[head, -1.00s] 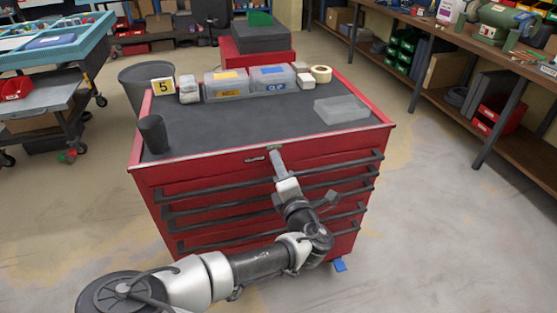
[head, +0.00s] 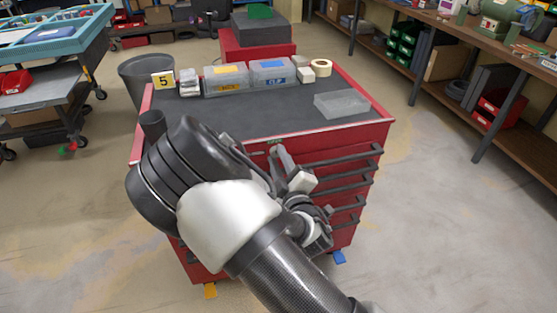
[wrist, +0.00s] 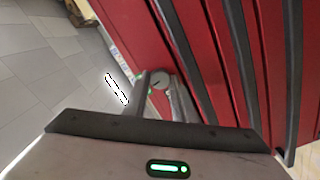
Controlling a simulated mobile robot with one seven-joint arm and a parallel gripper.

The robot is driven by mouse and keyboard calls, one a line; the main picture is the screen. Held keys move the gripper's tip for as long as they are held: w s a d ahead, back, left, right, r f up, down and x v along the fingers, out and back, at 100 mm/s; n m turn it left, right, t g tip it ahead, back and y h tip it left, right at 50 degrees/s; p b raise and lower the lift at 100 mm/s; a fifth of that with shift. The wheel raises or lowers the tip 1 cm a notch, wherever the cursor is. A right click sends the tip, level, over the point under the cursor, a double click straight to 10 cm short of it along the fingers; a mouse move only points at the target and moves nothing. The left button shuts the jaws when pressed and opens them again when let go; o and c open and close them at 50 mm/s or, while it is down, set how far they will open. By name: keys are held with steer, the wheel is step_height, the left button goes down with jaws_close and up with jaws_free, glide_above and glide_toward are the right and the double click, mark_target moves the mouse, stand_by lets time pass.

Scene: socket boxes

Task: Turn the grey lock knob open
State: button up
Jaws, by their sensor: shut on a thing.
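The grey lock knob (wrist: 161,79) is a small round disc on the red front of the tool cabinet (head: 345,133), seen in the wrist view. My gripper (wrist: 160,92) has one finger on each side of the knob and is shut on it. In the head view my gripper (head: 277,152) is at the cabinet's upper front, just below the top edge. The knob is hidden there by my fingers. A small green mark (head: 274,141) shows just above my fingertips.
Dark drawer handles (head: 345,157) run across the cabinet front to the right of my gripper. Clear bins (head: 270,78), tape (head: 321,67) and a clear tray (head: 341,104) stand on top. My arm covers the left front. Open floor lies to the right.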

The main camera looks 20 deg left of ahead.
steer(key=shift+w+r+m, duration=0.1)
steer(key=shift+m, duration=0.8)
steer(key=shift+b, duration=0.3)
steer(key=o, duration=1)
steer(key=shift+o, duration=0.2)
steer(key=p+v, duration=0.8)
steer(key=v, duration=0.9)
steer(key=shift+s, duration=0.3)
